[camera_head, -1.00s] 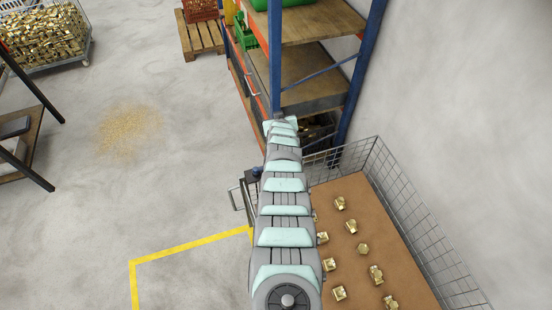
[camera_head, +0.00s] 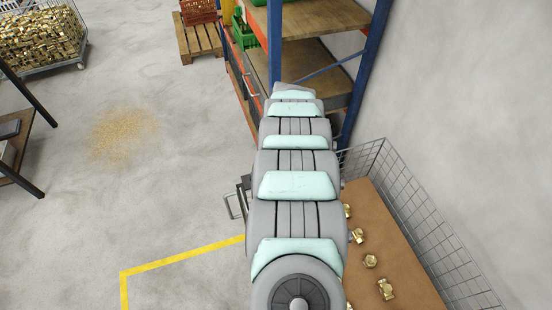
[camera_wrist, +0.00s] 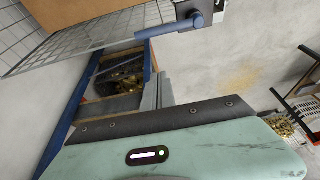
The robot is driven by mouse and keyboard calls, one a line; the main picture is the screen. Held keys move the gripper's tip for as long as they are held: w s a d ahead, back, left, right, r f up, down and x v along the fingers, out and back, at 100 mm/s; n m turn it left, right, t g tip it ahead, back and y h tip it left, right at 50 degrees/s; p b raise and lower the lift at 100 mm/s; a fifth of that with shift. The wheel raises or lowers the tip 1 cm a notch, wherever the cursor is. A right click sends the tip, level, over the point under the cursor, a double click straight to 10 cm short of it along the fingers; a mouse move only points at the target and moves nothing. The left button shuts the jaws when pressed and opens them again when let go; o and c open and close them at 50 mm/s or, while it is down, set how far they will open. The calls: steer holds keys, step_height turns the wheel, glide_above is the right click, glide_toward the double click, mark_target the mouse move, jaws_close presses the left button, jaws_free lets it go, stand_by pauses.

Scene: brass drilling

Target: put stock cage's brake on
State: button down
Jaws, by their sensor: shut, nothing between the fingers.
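The stock cage (camera_head: 425,218) is a grey wire-mesh cage with a brown floor and scattered brass parts, at the lower right in the head view. Its mesh side (camera_wrist: 75,52) shows at the upper left in the wrist view. A blue lever (camera_wrist: 170,29) on a dark mount shows at the top of the wrist view, beside the cage; I take it for the brake. My gripper (camera_wrist: 157,80) shows as two grey fingers, shut and empty, below the lever in the picture and apart from it. In the head view my arm hides the gripper and the lever.
A blue-framed shelf rack (camera_head: 365,75) stands beyond the cage, against the wall (camera_head: 470,110). Another mesh cage full of brass parts (camera_head: 42,35) stands at the upper left. Open floor (camera_head: 185,190), with a yellow line (camera_head: 185,255), lies left of my arm.

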steer(key=shift+w+f, duration=0.1)
steer(key=shift+f, duration=0.05)
steer(key=shift+s+d+f+b, duration=0.1)
steer(key=shift+f+b, duration=0.3)
steer(key=shift+f, duration=2.05)
steer(key=shift+s+f+b, duration=0.1)
steer(key=shift+f+b, duration=0.25)
steer(key=shift+f, duration=2.1)
steer(key=shift+s, duration=0.1)
